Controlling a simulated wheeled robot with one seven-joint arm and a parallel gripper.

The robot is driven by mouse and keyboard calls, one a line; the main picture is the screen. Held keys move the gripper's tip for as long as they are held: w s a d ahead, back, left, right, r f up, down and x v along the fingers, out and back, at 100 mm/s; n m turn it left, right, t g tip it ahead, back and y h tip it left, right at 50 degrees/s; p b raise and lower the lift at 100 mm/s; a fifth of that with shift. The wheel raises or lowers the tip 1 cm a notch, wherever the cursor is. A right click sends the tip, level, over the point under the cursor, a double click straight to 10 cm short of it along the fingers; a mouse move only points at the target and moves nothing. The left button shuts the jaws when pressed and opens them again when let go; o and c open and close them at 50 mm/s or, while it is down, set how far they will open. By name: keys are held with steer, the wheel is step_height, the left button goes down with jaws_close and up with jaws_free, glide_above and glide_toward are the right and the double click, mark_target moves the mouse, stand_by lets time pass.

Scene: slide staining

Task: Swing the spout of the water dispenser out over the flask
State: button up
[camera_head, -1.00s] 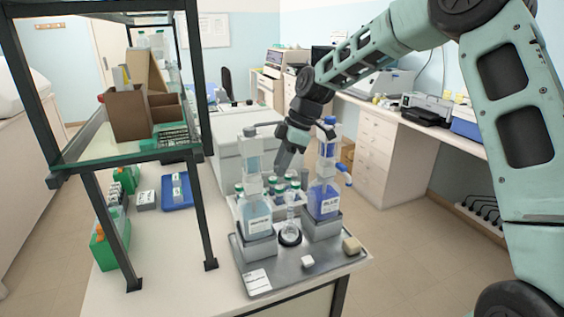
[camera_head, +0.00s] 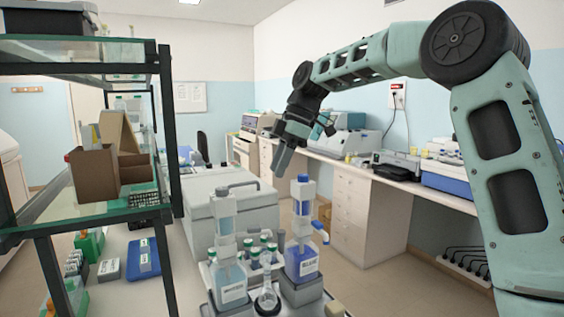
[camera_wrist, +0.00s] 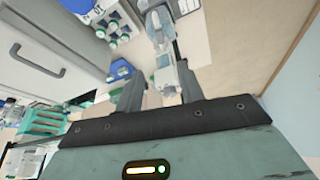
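The water dispenser (camera_head: 231,276) is a bottle of pale blue liquid with a tall clear pump head, at the lower middle of the head view. I cannot make out its spout clearly. The clear flask (camera_head: 267,298) stands between it and the blue dispenser (camera_head: 302,262), whose blue spout (camera_head: 320,231) points right. My gripper (camera_head: 280,165) hangs above and beyond the dispensers, touching neither. In the wrist view my gripper (camera_wrist: 156,88) is open, its two fingers apart. A clear dispenser head (camera_wrist: 163,62) shows beyond and between the fingers; nothing appears held.
Several green-capped bottles (camera_head: 266,249) stand behind the flask. A grey box with a handle (camera_head: 245,205) is behind them. A glass-shelved rack (camera_head: 165,130) stands to the left. The air around my gripper is free.

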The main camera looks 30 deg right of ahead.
steer(key=shift+v, duration=0.75)
